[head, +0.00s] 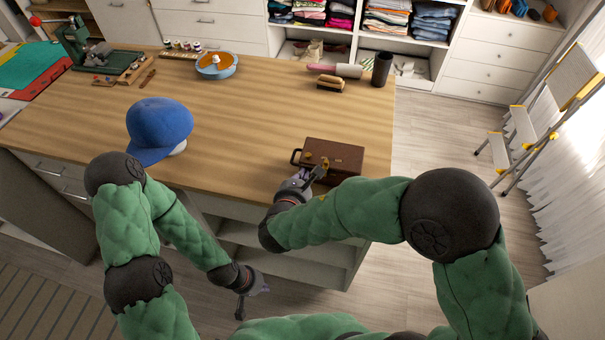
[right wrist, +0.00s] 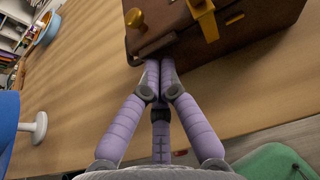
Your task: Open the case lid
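The brown case (head: 338,152) lies on the wooden counter near its front right edge, and its lid looks shut. In the right wrist view the case (right wrist: 240,38) fills the top right, with a large brass clasp (right wrist: 203,18) and a smaller brass piece (right wrist: 134,18). My right gripper (head: 308,177) is at the case's near side. In the right wrist view its purple fingertips (right wrist: 159,70) are together at the case's lower edge, with nothing visible between them; whether they touch the case is unclear. My left gripper (head: 253,294) hangs empty below the counter front, fingers apart.
A blue cap (head: 158,126) on a white stand is left of the case. The counter (head: 240,120) between the cap and the case is clear.

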